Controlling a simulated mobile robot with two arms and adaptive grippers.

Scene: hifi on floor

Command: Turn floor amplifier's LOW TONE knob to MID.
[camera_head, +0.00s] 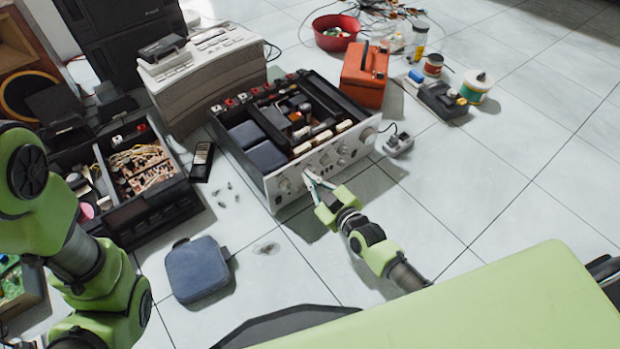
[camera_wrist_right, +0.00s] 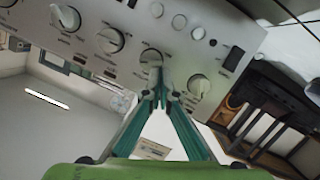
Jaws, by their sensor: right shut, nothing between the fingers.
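The floor amplifier (camera_head: 340,152) is an open-topped unit with a silver front panel and several round knobs. The same panel (camera_wrist_right: 130,20) fills the upper part of the right wrist view, tilted, with a row of knobs. My right gripper (camera_head: 311,179) is at the front panel, near its lower middle. In the right wrist view its teal fingers (camera_wrist_right: 160,94) come together just in front of one silver knob (camera_wrist_right: 151,57); contact cannot be told. Another knob (camera_wrist_right: 199,86) is to the right. The labels are too small to read, so the LOW TONE knob cannot be picked out. My left gripper is out of view.
A beige device (camera_head: 215,70) stands behind the amplifier. An opened black unit (camera_head: 150,185) is to its left. An orange box (camera_head: 364,75) is at its far right corner, and a small grey device (camera_head: 398,143) is beside it. A blue cushion-like pad (camera_head: 197,270) lies in front.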

